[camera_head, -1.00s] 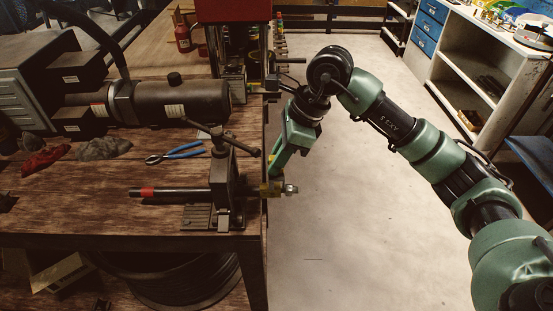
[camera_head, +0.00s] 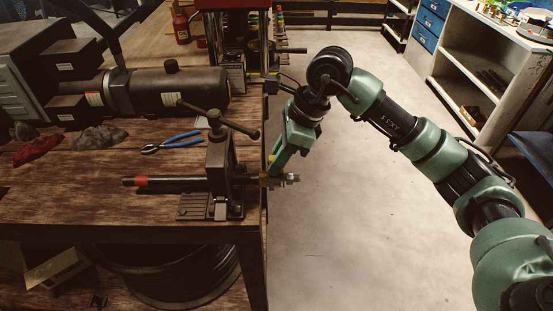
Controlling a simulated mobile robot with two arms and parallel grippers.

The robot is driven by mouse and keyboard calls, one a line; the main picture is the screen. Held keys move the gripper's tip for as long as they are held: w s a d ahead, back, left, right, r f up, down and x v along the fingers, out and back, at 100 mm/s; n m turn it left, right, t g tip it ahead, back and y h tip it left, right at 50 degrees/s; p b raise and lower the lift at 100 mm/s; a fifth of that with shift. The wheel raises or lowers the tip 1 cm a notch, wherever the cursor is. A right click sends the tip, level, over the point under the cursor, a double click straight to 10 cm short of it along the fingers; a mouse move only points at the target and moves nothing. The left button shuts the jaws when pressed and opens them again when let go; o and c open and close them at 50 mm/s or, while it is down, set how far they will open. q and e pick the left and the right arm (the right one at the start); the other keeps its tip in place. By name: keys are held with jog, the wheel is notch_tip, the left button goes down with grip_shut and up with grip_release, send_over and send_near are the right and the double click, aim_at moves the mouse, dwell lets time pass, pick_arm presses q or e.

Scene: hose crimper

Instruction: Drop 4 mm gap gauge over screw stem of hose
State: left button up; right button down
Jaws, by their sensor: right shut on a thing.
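The hose (camera_head: 160,182), black with a red band, lies across the table and is clamped in a dark vise (camera_head: 219,160). Its metal screw stem (camera_head: 289,179) sticks out to the right past the table edge. My right gripper (camera_head: 273,172) reaches down to the stem just right of the vise and is shut on a small yellowish piece, likely the 4 mm gap gauge. The fingers largely hide this piece. I cannot tell whether it sits around the stem or only against it. My left gripper is not in view.
Blue-handled pliers (camera_head: 172,142) lie behind the hose. A red press (camera_head: 232,5) is at the back. The floor right of the table is clear.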

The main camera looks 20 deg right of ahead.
jog(key=shift+f+b, duration=0.2)
jog(key=shift+b, duration=0.1)
dwell(0.4)
jog(key=c, duration=1.3)
grip_release()
